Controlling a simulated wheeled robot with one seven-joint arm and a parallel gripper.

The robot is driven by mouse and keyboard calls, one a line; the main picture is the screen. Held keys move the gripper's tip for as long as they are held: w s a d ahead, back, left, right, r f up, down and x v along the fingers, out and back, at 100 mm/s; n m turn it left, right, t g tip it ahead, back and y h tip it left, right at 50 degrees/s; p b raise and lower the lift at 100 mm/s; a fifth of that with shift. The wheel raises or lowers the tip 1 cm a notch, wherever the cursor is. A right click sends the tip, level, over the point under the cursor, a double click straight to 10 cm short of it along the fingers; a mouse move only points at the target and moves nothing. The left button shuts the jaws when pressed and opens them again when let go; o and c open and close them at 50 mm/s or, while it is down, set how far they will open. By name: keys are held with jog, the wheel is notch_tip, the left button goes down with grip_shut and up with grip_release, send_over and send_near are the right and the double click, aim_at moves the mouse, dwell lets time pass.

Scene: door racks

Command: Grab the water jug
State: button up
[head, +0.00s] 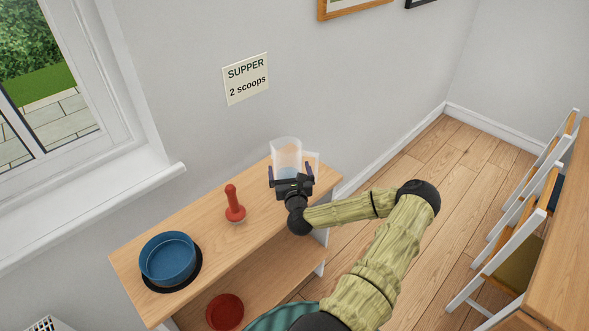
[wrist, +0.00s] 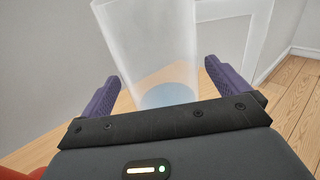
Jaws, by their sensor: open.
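The water jug (head: 286,155) is a clear, frosted vessel with some bluish water low inside. It stands upright at the far right end of the wooden shelf top. In the wrist view the jug (wrist: 150,45) rises between and beyond my two purple fingers, with its handle on the right. My gripper (head: 291,176) is open, with one finger on either side of the jug's near side. I cannot tell whether the fingers touch it. The jug's lower part is partly hidden by my gripper in the head view.
On the shelf top (head: 205,222) stand a red stamp-like object (head: 234,205) and a blue round bowl (head: 168,258) on a black disc. A red dish (head: 225,311) is on the lower shelf. A wall sign (head: 246,79) reads "SUPPER 2 scoops". A table and chairs stand at right.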

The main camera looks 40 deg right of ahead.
jog(key=shift+x, duration=1.2)
jog(key=c, duration=1.3)
jog(key=shift+o, duration=0.2)
jog(key=shift+r, duration=0.2)
jog(key=shift+r+b, duration=0.45)
jog(key=shift+r, duration=4.4)
